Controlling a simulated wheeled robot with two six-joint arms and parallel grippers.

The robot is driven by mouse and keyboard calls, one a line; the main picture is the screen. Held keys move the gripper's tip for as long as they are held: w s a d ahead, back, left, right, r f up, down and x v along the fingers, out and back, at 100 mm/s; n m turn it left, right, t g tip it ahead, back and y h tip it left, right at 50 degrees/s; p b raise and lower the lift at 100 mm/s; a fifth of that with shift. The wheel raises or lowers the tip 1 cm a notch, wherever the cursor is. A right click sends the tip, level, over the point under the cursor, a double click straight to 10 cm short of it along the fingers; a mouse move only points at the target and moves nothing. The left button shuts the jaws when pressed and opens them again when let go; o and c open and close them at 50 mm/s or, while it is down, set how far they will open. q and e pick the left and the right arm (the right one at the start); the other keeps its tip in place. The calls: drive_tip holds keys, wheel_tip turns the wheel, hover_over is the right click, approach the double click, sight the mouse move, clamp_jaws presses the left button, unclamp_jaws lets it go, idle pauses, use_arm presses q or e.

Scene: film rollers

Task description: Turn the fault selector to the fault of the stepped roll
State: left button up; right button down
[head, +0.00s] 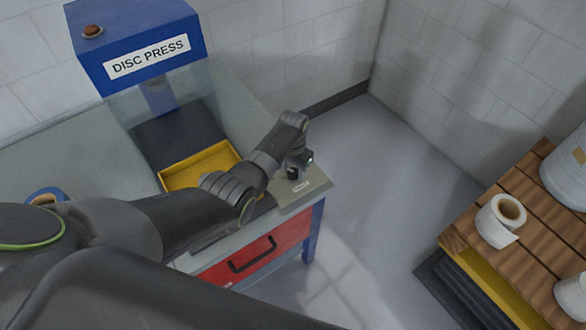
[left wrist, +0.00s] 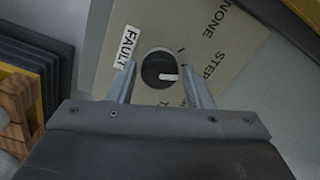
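The fault selector panel (head: 306,190) is a beige plate at the bench's right front corner. In the left wrist view its round black knob (left wrist: 158,68) has a white pointer aimed to the picture's right, toward the STEP label (left wrist: 213,66). NONE (left wrist: 229,20) and FAULT (left wrist: 126,46) labels also show; another label is mostly hidden. My left gripper (head: 298,170) is over the panel. In the left wrist view its open fingers (left wrist: 157,62) stand either side of the knob; contact is unclear. White rolls (head: 499,220) are at right; I cannot tell which is stepped. My right gripper is out of view.
The blue disc press (head: 135,45) stands on the bench, with a yellow-rimmed tray (head: 200,165) in front. A blue-ringed roll (head: 45,196) lies at left. A red drawer (head: 255,250) is below the bench. Open floor (head: 370,200) separates the bench from the wooden pallet (head: 540,238).

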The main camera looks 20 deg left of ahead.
sight(293, 172)
use_arm(q)
drive_tip(key=shift+o, duration=1.1)
drive_tip(key=shift+r, duration=0.1)
drive_tip(key=shift+r, duration=0.3)
wheel_tip(293, 172, up, 17)
drive_tip(key=shift+f+b, duration=0.15)
drive_tip(key=shift+b, duration=0.2)
drive_tip(key=shift+s+f, duration=0.1)
